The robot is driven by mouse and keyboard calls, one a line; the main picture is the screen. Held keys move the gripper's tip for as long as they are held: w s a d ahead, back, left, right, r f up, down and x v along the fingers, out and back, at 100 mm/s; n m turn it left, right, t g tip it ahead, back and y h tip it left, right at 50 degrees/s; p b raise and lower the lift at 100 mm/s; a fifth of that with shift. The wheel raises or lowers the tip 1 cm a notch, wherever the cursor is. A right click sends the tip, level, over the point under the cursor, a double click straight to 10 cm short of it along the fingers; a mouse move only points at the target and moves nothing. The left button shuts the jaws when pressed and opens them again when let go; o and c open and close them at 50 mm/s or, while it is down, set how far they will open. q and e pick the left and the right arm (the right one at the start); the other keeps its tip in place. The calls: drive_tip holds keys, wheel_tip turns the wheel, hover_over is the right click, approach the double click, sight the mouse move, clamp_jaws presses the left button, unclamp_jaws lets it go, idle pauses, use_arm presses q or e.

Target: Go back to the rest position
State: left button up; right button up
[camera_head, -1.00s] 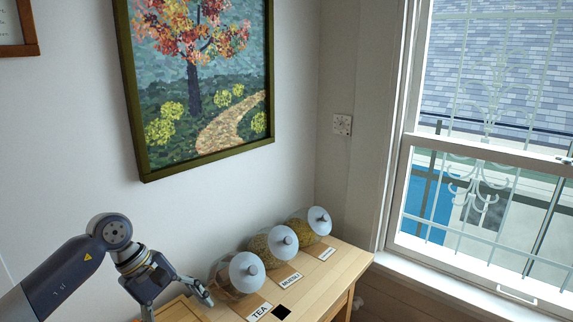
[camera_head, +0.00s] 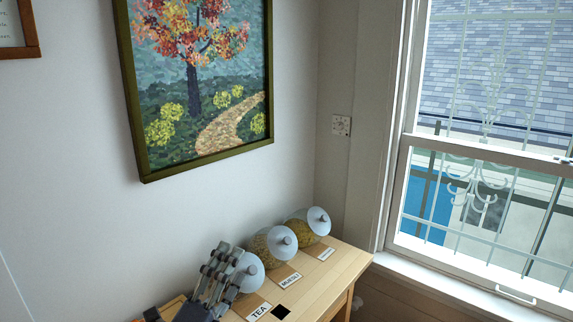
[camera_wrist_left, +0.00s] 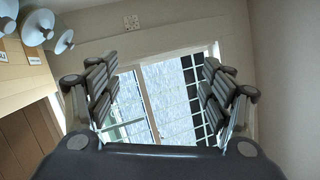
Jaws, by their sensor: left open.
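My left gripper (camera_head: 223,262) is at the bottom of the head view, fingers pointing up. It overlaps the nearest glass jar (camera_head: 250,273) in the picture and hides part of it; I cannot tell if they touch. In the left wrist view, my left gripper (camera_wrist_left: 160,85) is open, with nothing between its fingers. Only wall and window show beyond them. My right gripper is not in view.
Jars with pale lids stand in a row on a wooden table (camera_head: 343,268): the nearest one, a middle jar (camera_head: 262,243) and a far jar (camera_head: 300,222). Labels and a black square lie before them. A framed painting (camera_head: 200,110) hangs behind. A window (camera_head: 480,150) is at right.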

use_arm(q)
drive_tip(key=s+a+f+n+g+y, duration=0.3)
drive_tip(key=s+a+f+n+y, duration=0.15)
drive_tip(key=f+n, duration=0.4)
drive_tip(key=s+a+f+n+g+y, duration=0.3)
drive_tip(key=a+f+n+y, duration=0.2)
drive_tip(key=f+n, duration=0.3)
drive_tip(key=s+f+n+g+h, duration=0.1)
drive_tip(key=s+f+n+g, duration=0.2)
drive_tip(key=s+f+g, duration=0.55)
drive_tip(key=s+f+n+g, duration=0.2)
drive_tip(key=s+f+n, duration=0.3)
drive_tip(key=s, duration=0.9)
wheel_tip(320, 180, down, 33)
drive_tip(key=s+m+g+b, duration=0.1)
drive_tip(key=s+m+b, duration=0.1)
drive_tip(key=b, duration=0.4)
use_arm(e)
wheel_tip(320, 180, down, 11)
drive_tip(key=b, duration=0.4)
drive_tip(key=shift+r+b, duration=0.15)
drive_tip(key=shift+b, duration=0.2)
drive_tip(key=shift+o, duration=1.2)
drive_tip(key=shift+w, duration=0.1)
use_arm(q)
drive_tip(key=s+a+f+g, duration=0.1)
drive_tip(key=s+a+f, duration=0.2)
drive_tip(key=s+f, duration=1.3)
wheel_tip(320, 180, down, 5)
drive_tip(key=shift+s+r, duration=0.2)
